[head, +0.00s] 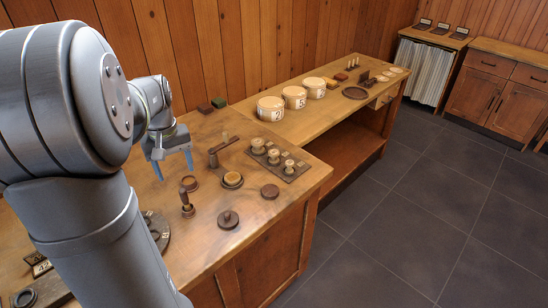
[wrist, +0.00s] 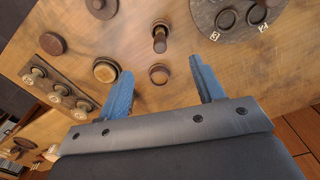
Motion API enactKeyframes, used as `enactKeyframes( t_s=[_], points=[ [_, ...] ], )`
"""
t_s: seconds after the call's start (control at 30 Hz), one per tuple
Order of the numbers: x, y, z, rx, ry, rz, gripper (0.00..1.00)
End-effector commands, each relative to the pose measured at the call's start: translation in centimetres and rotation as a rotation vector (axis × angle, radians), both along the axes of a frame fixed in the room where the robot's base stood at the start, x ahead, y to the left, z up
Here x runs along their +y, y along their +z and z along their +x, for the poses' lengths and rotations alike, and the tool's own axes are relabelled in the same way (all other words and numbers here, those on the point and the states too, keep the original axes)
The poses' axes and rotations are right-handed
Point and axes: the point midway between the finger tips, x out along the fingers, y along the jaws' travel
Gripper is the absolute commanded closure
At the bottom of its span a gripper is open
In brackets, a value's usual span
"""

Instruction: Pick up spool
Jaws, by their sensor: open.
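Several small pale turned pieces that look like spools stand in a row on a dark board with small tags, on the near bench; one is the front spool (head: 289,165). The board (head: 279,160) also shows at the left of the wrist view, with the spools on it (wrist: 37,73). My gripper (head: 173,165) is open above the bench, left of the board and apart from it. In the wrist view its two blue fingers (wrist: 161,66) are spread wide. A small round dark-rimmed cup (wrist: 158,74) shows between them, below. Nothing is held.
Near the gripper stand a yellow-topped round piece (head: 232,179), an upright handled tool (head: 186,203), a mallet (head: 221,150), a dark disc (head: 270,191) and a knobbed disc (head: 228,219). Pale round boxes (head: 270,108) stand on the farther bench. Bare wood lies between the pieces.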

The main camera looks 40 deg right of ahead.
Motion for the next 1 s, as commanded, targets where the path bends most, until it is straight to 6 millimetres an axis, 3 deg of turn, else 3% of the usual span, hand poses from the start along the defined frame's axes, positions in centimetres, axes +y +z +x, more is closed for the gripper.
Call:
enactKeyframes(
  t_s=[0.13, 0.23, 0.37, 0.5, 0.63, 0.7, 0.83, 1.0],
  points=[
    [-1.0, 0.0, 0.1, -0.009, -0.029, -0.008, 0.39],
    [-4.4, 0.1, 0.3, -0.045, -0.130, -0.039, 0.39],
    [-11.9, 0.5, 0.1, -0.126, -0.346, -0.107, 0.39],
    [-20.0, 1.0, -1.5, -0.215, -0.576, -0.181, 0.39],
    [-25.3, 1.5, -3.2, -0.279, -0.727, -0.231, 0.39],
    [-26.9, 1.7, -3.9, -0.300, -0.774, -0.247, 0.39],
    [-28.3, 1.3, -4.2, -0.314, -0.809, -0.258, 0.39],
    [-29.3, -1.6, -3.7, -0.312, -0.809, -0.257, 0.39]
  ],
)
